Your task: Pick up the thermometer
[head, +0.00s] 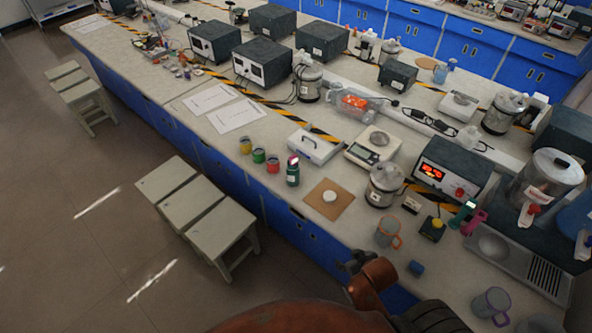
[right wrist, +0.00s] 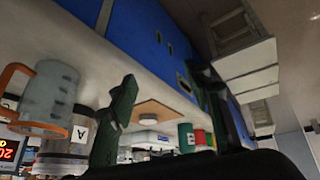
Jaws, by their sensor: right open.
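I cannot tell for certain which thing is the thermometer. A small handheld device with a teal body and pale top (head: 462,214), beside a pink piece, may be it. It lies right of the yellow-topped block in the head view. My right gripper (head: 356,264) is at the bench's front edge, well left of and nearer than that device. In the right wrist view its two dark green fingers (right wrist: 165,100) are spread apart with nothing between them. That device is not recognisable in the wrist view. My left gripper is not in view.
The mug also shows in the wrist view (right wrist: 52,92). A brown board (head: 322,208) lies to the left. A purple-handled mug (head: 490,303) stands front right.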

